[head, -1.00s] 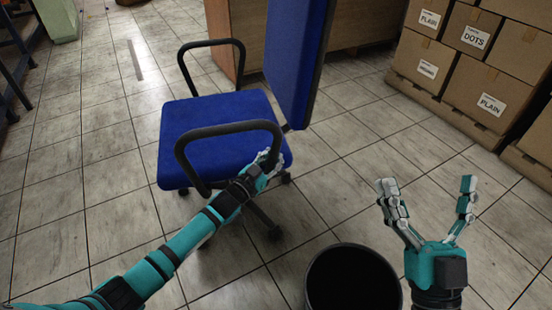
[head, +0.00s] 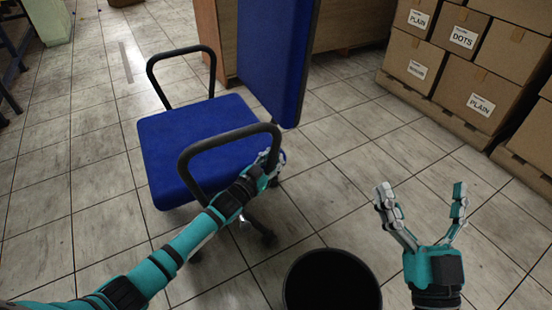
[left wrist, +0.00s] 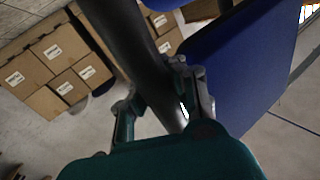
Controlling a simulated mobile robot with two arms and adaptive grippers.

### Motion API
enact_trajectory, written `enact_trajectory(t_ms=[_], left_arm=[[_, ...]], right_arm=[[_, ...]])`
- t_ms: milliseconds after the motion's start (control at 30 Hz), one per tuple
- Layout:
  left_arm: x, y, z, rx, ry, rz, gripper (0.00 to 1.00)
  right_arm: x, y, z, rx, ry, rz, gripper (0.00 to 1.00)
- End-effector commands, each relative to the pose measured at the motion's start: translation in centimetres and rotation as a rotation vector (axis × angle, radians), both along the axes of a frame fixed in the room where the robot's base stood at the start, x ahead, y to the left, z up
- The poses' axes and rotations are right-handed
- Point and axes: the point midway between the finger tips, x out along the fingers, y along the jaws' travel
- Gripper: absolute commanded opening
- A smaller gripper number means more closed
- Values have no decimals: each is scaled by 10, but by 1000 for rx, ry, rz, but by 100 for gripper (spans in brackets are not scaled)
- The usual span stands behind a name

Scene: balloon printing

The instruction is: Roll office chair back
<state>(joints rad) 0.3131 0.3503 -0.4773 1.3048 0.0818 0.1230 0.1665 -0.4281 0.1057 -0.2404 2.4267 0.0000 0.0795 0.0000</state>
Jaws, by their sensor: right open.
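The blue office chair (head: 190,130) stands on the tiled floor left of centre in the head view, with two black loop armrests and a tall blue backrest (head: 275,60) on its right side. My left gripper (head: 268,168) is at the near armrest (head: 225,140), at its right-hand end. In the left wrist view its two fingers lie on either side of the dark armrest bar (left wrist: 145,70), shut around it. My right gripper (head: 422,205) is open and empty in the air to the right, away from the chair. The chair's base is partly hidden by my left arm.
A black round bin (head: 332,285) stands on the floor near the bottom centre. A wooden desk (head: 345,25) is behind the backrest. Labelled cardboard boxes (head: 475,75) are stacked on pallets at the right. The floor left of the chair is clear.

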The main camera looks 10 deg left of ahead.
Motion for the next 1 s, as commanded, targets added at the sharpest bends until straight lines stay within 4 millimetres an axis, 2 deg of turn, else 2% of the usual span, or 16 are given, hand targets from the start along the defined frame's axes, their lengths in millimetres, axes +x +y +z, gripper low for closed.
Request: enact_trajectory(t_ms=[67, 300, 400, 733, 867, 1000], left_arm=[[-2, -7, 3, -5, -9, -12, 0], [-1, -6, 3, -5, -7, -10, 31], [-1, -4, 2, -4, -5, -7, 41], [-6, 1, 0, -3, 1, -2, 41], [-25, 8, -1, -2, 1, -4, 41], [-54, 19, -1, -2, 2, -5, 41]], right_arm=[[0, 0, 1, 0, -1, 0, 100], [0, 0, 1, 0, -4, 0, 100], [0, 0, 1, 0, -4, 0, 100], [0, 0, 2, -3, -9, 1, 100], [0, 0, 2, -2, -7, 0, 100], [0, 0, 1, -1, -6, 1, 100]])
